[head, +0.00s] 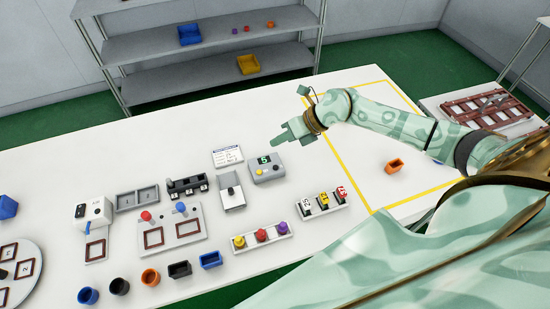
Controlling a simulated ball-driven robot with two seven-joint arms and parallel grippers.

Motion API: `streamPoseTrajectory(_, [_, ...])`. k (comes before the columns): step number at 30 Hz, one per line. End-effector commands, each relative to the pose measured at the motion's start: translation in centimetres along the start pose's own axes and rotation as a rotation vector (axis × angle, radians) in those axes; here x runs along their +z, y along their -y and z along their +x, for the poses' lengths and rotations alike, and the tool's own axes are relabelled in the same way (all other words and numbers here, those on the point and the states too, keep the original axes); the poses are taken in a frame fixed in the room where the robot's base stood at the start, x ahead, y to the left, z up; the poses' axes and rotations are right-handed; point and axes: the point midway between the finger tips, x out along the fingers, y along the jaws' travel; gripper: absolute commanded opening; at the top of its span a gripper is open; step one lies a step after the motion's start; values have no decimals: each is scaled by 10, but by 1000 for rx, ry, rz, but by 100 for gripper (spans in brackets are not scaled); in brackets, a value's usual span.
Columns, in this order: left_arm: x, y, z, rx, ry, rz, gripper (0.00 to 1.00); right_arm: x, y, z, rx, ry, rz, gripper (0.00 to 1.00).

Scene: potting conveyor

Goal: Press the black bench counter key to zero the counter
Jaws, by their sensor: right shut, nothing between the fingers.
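My right gripper (277,141) is shut and empty, pointing left. In the picture it is just above and right of the counter, apart from it. How high it is over the table I cannot tell. My left gripper is not in view.
Left of the counter stand a white card (227,156) and a grey device with a black part (231,193). A strip of coloured knobs (262,238) and a number block (321,204) lie nearer me. An orange bin (394,166) sits inside the yellow outline, otherwise mostly clear.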

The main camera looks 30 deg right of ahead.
Motion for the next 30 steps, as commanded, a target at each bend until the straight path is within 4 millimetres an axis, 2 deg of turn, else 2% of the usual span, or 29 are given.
streamPoseTrajectory(8, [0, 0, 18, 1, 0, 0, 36, -11, 10, 15, 1, -1, 1, 0])
streamPoseTrajectory(18, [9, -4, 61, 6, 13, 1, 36, -36, 35, 50, 2, -2, 2, 0])
streamPoseTrajectory(24, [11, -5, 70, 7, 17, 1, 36, -44, 43, 60, 1, 0, 1, 0])
streamPoseTrajectory(30, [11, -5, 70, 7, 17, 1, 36, -44, 44, 62, 2, 2, 0, 0])
